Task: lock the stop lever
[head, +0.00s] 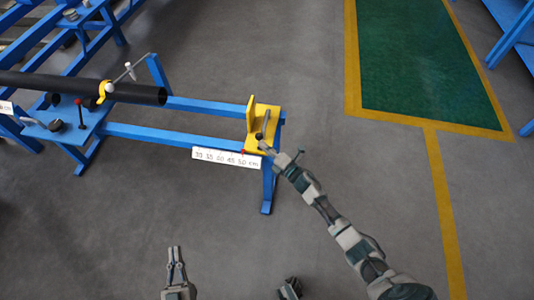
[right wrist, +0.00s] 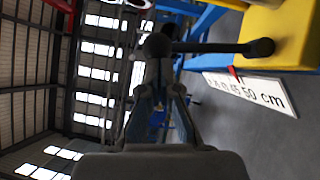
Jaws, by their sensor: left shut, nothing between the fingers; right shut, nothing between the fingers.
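The stop lever (head: 265,121) is a dark rod on the yellow stop bracket (head: 250,112) at the end of the blue frame. In the right wrist view the lever (right wrist: 210,47) runs sideways from a pivot on the yellow part (right wrist: 292,32) to a dark ball knob. My right gripper (head: 264,146) is shut and empty, close by the knob end. Its fingers (right wrist: 160,80) point at the knob in the wrist view; whether they touch it I cannot tell. My left gripper (head: 175,254) is shut and empty, low over the floor, away from the lever.
A white centimetre scale (head: 226,158) hangs along the blue rail (head: 180,138), with a red pointer by the bracket. A black pipe (head: 135,92) lies on the frame at left, with a yellow clamp (head: 103,91).

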